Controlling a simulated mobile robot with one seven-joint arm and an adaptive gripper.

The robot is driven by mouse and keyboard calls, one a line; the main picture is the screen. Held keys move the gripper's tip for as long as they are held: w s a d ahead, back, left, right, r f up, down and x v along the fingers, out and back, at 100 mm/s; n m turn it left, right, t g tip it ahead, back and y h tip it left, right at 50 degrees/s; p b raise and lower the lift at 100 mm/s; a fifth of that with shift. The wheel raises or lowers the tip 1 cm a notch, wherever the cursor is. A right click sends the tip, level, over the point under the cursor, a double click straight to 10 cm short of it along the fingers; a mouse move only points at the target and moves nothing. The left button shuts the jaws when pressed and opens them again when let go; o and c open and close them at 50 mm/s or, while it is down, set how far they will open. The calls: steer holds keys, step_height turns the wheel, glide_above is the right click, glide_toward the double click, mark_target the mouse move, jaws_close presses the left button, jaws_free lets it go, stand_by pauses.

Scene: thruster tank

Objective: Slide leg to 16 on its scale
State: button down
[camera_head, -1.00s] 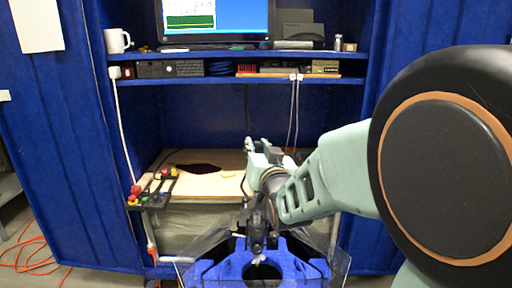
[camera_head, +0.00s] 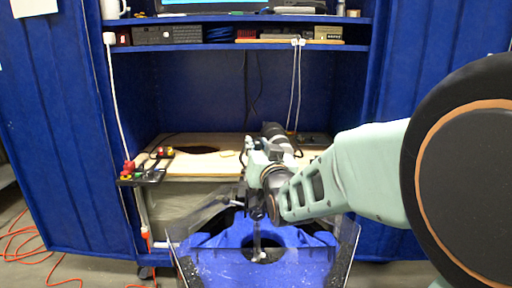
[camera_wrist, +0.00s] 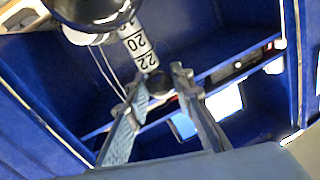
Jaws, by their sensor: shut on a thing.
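In the wrist view the leg (camera_wrist: 139,46) is a white strip with a black-numbered scale; 20 and 22 are readable, and a higher part is cut by a dark round body (camera_wrist: 95,8). A dark rounded end (camera_wrist: 160,82) of the leg sits between the fingertips of my gripper (camera_wrist: 162,84). My gripper is shut on this end. The scale's reading mark cannot be made out. In the head view my gripper (camera_head: 258,158) is above the blue-framed clear tank (camera_head: 205,240); the scale is not readable there.
A wooden shelf board (camera_head: 190,167) lies behind the tank, with a small control panel (camera_head: 145,172) with red knobs at its left. Blue cabinet walls (camera_head: 65,130) stand on both sides. An orange cable (camera_head: 22,245) lies on the floor at left.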

steer(key=shift+f+b, duration=0.7)
steer(key=shift+f, duration=0.4)
steer(key=c, duration=1.7)
jaws_free()
steer(key=shift+o, duration=0.2)
steer(key=shift+r, duration=0.1)
